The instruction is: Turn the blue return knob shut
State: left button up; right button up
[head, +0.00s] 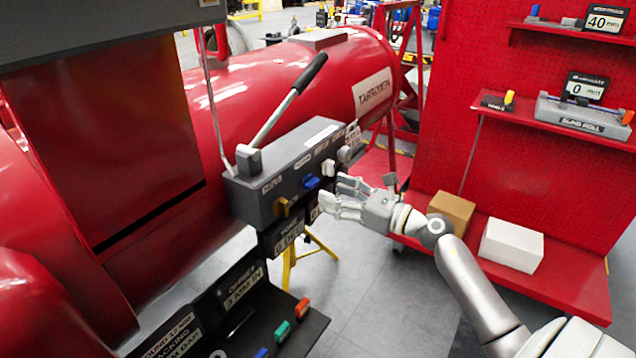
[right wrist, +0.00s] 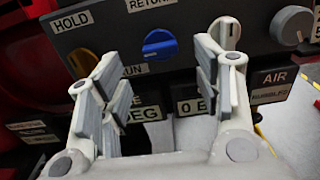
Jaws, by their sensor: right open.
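The blue return knob (head: 311,181) is on the front of the grey valve box (head: 287,165), between an orange knob (head: 284,206) and a white knob (head: 328,167). In the right wrist view the blue knob (right wrist: 160,44) sits under a RETURN label, ahead of and between the fingers, apart from them. My right gripper (head: 338,199) is open and empty in front of the box; its fingers also show in the right wrist view (right wrist: 160,90). One finger partly covers the white knob. My left gripper is not in view.
A long lever (head: 290,98) rises from the box top. Label plates hang under the box. A shelf with coloured handles (head: 282,331) is below. A brown box (head: 451,210) and a white box (head: 511,245) stand on the red cart to the right.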

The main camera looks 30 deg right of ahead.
aim_at(316, 185)
jog(key=shift+p+x, duration=0.4)
jog(key=shift+x, duration=2.35)
jog(key=shift+c, duration=0.4)
jog(key=c, duration=0.9)
